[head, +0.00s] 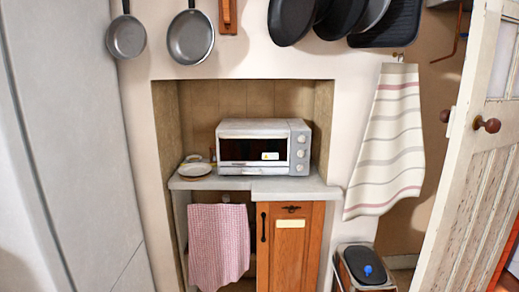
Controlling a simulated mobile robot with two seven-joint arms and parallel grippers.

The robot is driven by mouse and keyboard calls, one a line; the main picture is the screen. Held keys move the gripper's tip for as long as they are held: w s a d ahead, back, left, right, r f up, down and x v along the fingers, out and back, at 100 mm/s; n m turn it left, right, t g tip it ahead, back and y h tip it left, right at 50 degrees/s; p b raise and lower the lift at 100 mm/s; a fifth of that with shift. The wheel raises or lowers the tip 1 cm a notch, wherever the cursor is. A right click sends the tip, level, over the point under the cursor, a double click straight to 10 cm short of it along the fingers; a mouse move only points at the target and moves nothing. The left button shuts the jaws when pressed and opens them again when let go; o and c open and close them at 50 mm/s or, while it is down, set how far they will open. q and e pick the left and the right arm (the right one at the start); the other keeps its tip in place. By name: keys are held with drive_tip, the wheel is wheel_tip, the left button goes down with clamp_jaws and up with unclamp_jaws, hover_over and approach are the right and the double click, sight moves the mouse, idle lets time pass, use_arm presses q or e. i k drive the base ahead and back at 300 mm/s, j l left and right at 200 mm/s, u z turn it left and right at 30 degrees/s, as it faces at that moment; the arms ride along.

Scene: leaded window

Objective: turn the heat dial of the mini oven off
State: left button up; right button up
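The mini oven (266,146) stands on a grey counter inside a wall recess, near the middle of the head view. It is silver-grey with a dark glass front and a small yellow and white label. A column of three round dials (300,153) runs down the right side of its front. I cannot tell which one is the heat dial, nor how any of them is set. Neither of my grippers is in view.
Small plates (195,169) lie on the counter (260,185) left of the oven. A checked cloth (218,245) hangs below, beside a wooden cupboard door (290,250). A bin (366,268) stands at lower right, near an open door (470,170). Pans (190,37) hang above.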

sight(301, 138)
drive_tip(key=i+z, duration=0.1)
drive_tip(key=z, duration=0.35)
drive_tip(key=i+z, duration=0.1)
drive_tip(key=z, duration=0.4)
drive_tip(key=i+j+z, duration=0.65)
drive_tip(key=j, duration=0.3)
